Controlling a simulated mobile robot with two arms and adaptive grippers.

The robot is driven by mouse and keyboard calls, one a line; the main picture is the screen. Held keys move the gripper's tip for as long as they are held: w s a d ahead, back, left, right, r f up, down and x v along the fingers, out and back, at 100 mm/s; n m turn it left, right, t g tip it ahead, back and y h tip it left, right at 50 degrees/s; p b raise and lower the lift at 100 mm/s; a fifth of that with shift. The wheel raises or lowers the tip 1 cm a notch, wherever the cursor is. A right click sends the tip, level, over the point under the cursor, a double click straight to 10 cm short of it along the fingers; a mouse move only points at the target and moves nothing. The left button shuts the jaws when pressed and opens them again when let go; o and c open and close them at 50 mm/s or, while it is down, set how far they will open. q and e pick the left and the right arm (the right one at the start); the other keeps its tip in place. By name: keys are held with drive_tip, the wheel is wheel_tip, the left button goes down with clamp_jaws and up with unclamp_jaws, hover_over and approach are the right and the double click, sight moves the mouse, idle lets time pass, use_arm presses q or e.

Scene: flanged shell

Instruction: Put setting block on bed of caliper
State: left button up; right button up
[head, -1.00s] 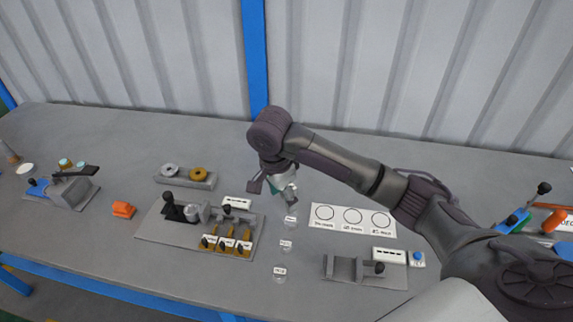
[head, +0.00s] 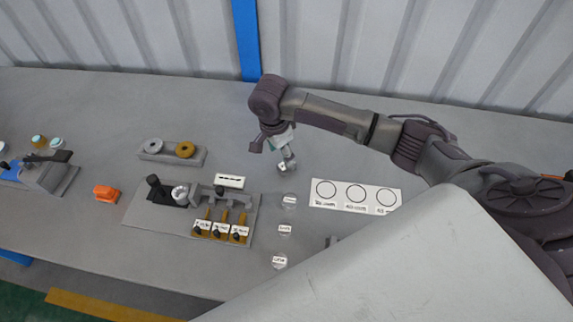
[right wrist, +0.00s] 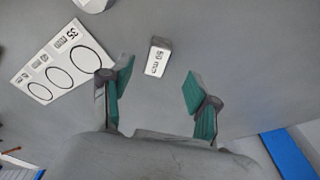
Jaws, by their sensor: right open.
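The setting block (right wrist: 158,57), a small grey block with a white "50 mm" label, lies on the bench in the right wrist view. My right gripper (right wrist: 148,84) is open and empty, with the block just beyond and between its two teal-padded fingers, apart from them. In the head view the right gripper (head: 286,156) points down over the bench, right of the blue post. My left gripper is not in view.
A white card with three circles (head: 356,195) lies right of the gripper. Several clear labelled discs (head: 284,230) stand in a row in front. A grey fixture with yellow-handled pieces (head: 190,212), a ring holder (head: 172,152) and an orange block (head: 106,193) are left.

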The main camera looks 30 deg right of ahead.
drive_tip(key=shift+d+f, duration=0.2)
drive_tip(key=shift+f, duration=0.35)
drive_tip(key=f+p, duration=0.1)
drive_tip(key=f, duration=0.1)
drive_tip(key=d+f, duration=0.1)
drive_tip(key=f, duration=0.1)
drive_tip(key=shift+d+f+p, duration=0.1)
drive_tip(key=shift+f+p, duration=0.05)
drive_tip(key=shift+p, duration=0.2)
drive_tip(key=shift+f, duration=0.15)
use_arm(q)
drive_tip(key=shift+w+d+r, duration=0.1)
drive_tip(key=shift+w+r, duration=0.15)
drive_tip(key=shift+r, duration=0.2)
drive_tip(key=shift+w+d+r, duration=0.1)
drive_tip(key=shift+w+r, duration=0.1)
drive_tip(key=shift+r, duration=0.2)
use_arm(e)
clamp_jaws()
